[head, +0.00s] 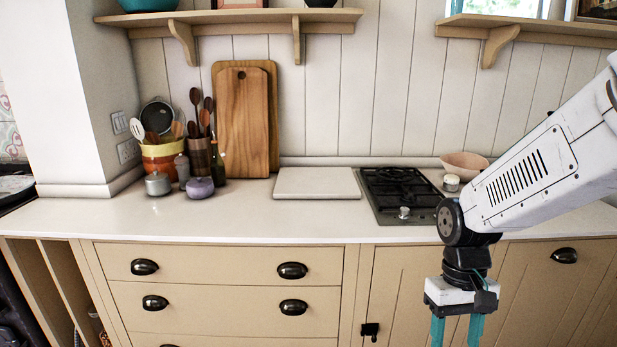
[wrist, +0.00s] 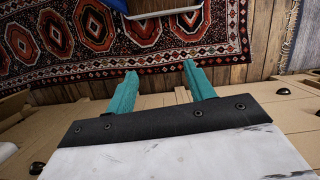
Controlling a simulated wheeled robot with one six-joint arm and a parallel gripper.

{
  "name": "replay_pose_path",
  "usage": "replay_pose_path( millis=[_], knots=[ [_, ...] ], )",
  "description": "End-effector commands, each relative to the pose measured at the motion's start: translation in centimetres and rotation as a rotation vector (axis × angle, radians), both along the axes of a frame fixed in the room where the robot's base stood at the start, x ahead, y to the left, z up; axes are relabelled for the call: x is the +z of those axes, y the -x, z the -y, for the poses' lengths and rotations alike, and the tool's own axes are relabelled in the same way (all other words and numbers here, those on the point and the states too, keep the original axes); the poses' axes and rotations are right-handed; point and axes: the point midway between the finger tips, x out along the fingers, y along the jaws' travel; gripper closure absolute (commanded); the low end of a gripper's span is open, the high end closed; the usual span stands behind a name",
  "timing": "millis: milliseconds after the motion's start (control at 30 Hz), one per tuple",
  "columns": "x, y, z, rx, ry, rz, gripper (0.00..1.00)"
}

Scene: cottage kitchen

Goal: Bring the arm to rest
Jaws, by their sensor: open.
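My gripper (head: 456,332) hangs pointing down at the lower right of the head view, in front of the cabinet doors and below the counter edge. Its teal fingers run off the bottom of that view. In the wrist view my gripper (wrist: 160,82) has its two teal fingers spread apart with nothing between them. My white arm comes in from the right, over the counter's right part.
The counter (head: 230,222) has a clear front strip. On it are a gas hob (head: 400,190), a white board (head: 317,183), a pink bowl (head: 465,163), utensil pots (head: 163,157) and wooden boards (head: 245,120). A patterned rug (wrist: 110,55) lies on the wooden floor below.

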Motion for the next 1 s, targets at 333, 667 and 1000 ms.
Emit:
replay_pose_path(
  millis=[333,667,1000],
  knots=[
    [8.5,9.5,0.7,-0.069,0.018,0.088,0.46],
    [12.7,12.8,1.0,-0.081,0.009,0.328,0.46],
    [13.5,13.0,1.0,-0.084,0.007,0.37,0.46]
  ],
)
